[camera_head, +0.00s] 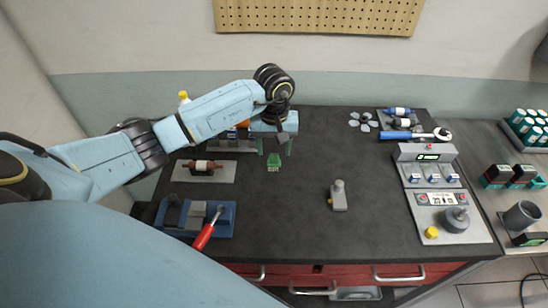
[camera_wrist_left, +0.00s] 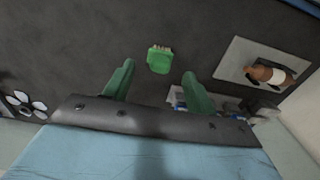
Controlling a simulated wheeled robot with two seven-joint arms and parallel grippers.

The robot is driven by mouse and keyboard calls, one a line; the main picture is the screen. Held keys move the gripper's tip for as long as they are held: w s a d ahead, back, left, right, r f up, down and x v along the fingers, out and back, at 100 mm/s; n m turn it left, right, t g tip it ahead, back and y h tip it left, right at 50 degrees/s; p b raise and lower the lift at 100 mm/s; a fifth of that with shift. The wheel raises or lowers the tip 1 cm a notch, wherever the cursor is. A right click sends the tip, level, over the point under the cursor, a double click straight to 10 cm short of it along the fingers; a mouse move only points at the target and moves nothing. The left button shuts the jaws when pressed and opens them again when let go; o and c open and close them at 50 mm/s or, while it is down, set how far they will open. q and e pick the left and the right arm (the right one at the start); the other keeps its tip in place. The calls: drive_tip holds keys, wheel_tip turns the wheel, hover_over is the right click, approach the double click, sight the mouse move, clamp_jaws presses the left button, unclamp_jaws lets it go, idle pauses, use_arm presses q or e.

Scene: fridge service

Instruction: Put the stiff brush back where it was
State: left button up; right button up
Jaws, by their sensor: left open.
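A small green block with a row of pale bristle-like tips, which looks like the stiff brush (camera_head: 273,162), lies on the dark worktop (camera_head: 310,220). In the left wrist view the brush (camera_wrist_left: 159,61) sits just beyond and between the fingertips, apart from both. My left gripper (camera_head: 275,151) is open and empty, pointing down at the worktop beside the brush; its two green fingers also show in the wrist view (camera_wrist_left: 158,70). My right gripper is in neither view.
A grey plate (camera_head: 226,172) with a brown-and-white part (camera_head: 202,165) lies left of the brush. A blue vise (camera_head: 183,216) and red-handled tool (camera_head: 205,236) are front left. A grey block (camera_head: 338,197) stands right. Devices (camera_head: 425,152) line the right side.

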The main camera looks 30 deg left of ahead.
sight(274, 155)
use_arm(q)
wheel_tip(274, 155, up, 6)
drive_tip(key=shift+r, duration=0.15)
idle(0.4)
